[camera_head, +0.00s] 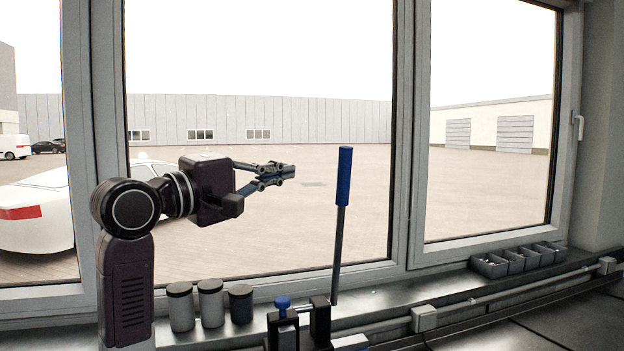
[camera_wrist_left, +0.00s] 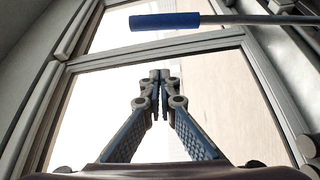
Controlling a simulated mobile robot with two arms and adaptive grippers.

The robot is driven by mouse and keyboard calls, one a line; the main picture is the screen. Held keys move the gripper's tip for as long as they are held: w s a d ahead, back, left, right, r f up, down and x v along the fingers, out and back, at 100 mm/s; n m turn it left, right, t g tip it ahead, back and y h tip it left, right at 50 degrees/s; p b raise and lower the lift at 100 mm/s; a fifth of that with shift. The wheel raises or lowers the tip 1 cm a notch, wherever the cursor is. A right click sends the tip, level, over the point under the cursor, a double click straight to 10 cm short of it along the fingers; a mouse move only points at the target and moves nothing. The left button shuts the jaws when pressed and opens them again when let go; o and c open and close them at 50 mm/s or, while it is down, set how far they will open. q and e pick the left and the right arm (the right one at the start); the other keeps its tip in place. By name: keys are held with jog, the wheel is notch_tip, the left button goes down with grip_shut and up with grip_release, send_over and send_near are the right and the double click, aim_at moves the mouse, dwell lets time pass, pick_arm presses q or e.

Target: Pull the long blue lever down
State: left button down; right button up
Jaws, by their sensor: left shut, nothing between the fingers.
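The long lever (camera_head: 343,205) stands nearly upright in the head view, with a blue grip on top and a thin grey rod below. Its lower end goes down beside a dark fixture with a blue knob. My left gripper (camera_head: 290,170) is shut and empty, to the left of the blue grip and at about its height, apart from it in the picture. In the left wrist view the blue grip (camera_wrist_left: 165,21) and rod cross the top, beyond the shut fingertips (camera_wrist_left: 160,75). My right gripper is not in view.
A dark fixture with a blue knob (camera_head: 282,304) stands at the lever's foot. Several lidded canisters (camera_head: 210,302) stand on the sill to its left. Small grey bins (camera_head: 518,259) sit at the right. A large window is behind, with pipes along the sill.

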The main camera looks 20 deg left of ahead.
pick_arm(q)
jog(key=r+p+x, duration=0.1)
jog(key=p+x, duration=0.5)
jog(key=x, duration=0.4)
jog(key=s+d, duration=0.1)
jog(key=s+d+f+p, duration=0.1)
jog(key=s+d, duration=0.1)
jog(key=shift+s+f, duration=0.1)
jog(key=shift+s, duration=0.1)
jog(key=shift+w+a, duration=0.1)
jog(key=shift+f, duration=0.1)
